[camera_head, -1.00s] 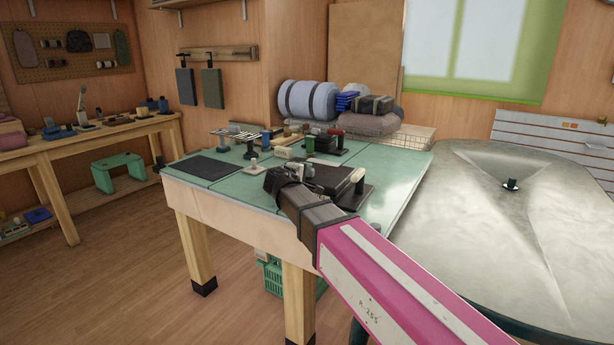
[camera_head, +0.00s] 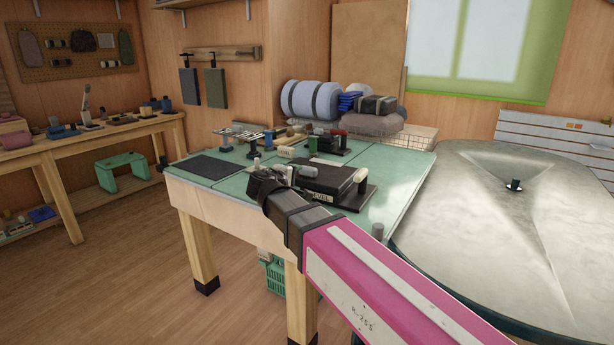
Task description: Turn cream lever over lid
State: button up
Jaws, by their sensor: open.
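A low black box with a flat dark lid (camera_head: 326,177) sits on the green-topped bench, on a dark base plate. A small cream piece (camera_head: 361,175), which looks like the lever, stands at the right end of the lid. It is too small to tell exactly how it is turned. My gripper (camera_head: 272,172) is at the left front of the box, above the bench's front edge. It is open, and nothing shows between its fingers. It is apart from the cream piece, and my dark wrist hides part of the box's front left.
The green bench (camera_head: 222,178) holds a dark mat (camera_head: 218,166) at left and several small fixtures behind the box. Rolled blue bedding (camera_head: 310,100) lies at the back. A large grey-topped table (camera_head: 460,215) stands at right.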

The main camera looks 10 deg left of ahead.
aim_at(361, 178)
jog(key=k+j, duration=0.2)
jog(key=k, duration=0.3)
jog(key=k+j, duration=0.2)
jog(key=k, duration=0.25)
